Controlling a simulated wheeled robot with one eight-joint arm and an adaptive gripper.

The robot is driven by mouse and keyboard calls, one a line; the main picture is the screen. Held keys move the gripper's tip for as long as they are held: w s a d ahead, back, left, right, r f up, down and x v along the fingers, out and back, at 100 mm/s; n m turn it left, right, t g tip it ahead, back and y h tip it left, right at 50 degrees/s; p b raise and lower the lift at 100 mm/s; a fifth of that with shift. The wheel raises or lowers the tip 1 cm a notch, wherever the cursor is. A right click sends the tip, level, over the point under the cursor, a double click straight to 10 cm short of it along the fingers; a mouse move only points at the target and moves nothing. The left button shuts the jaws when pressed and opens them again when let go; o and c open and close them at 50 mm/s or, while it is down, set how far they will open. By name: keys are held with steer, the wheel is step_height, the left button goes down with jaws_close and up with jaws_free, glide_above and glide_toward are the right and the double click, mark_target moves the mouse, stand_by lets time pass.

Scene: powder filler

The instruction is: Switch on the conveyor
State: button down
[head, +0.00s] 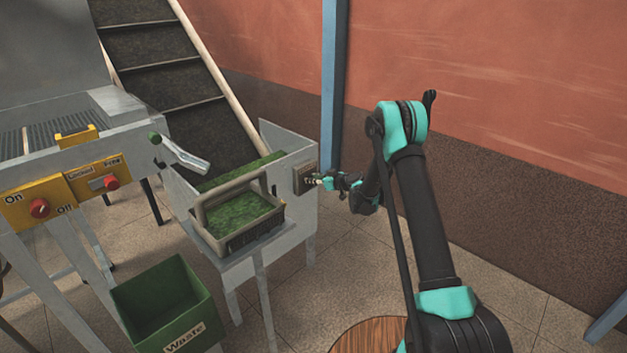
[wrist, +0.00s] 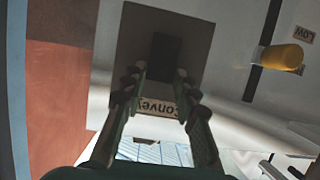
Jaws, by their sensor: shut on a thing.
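The conveyor switch box (head: 306,178) is a small brown panel on the right end wall of the grey hopper. In the wrist view its plate (wrist: 202,40) carries a dark square switch (wrist: 167,50) and a label (wrist: 158,107) of which "Convey" can be read. My gripper (head: 316,181) is at the switch box, reaching in from the right. In the wrist view my gripper (wrist: 159,74) has its fingers on either side of the dark switch and is shut on it. The fingers hide part of the plate and label; the switch's exact position cannot be told.
The inclined conveyor belt (head: 167,60) rises behind the hopper. A handled basket (head: 262,236) with green material sits in front. A green waste bin (head: 160,304) stands below. Yellow panels with red knobs (head: 40,208) are at left. A yellow knob (wrist: 281,58) is near "LOW".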

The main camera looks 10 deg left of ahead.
steer(key=shift+s+d+f+t+y, duration=0.1)
steer(key=shift+f+t+y, duration=0.1)
steer(key=shift+t+y, duration=0.3)
steer(key=shift+s+d+f+t+y, duration=0.1)
steer(key=shift+f+t+y, duration=0.1)
steer(key=shift+t+y, duration=0.3)
steer(key=c, duration=1.2)
jaws_free()
steer(key=shift+o, duration=0.2)
steer(key=v, duration=0.7)
steer(key=shift+d, duration=0.25)
steer(key=shift+s, duration=0.1)
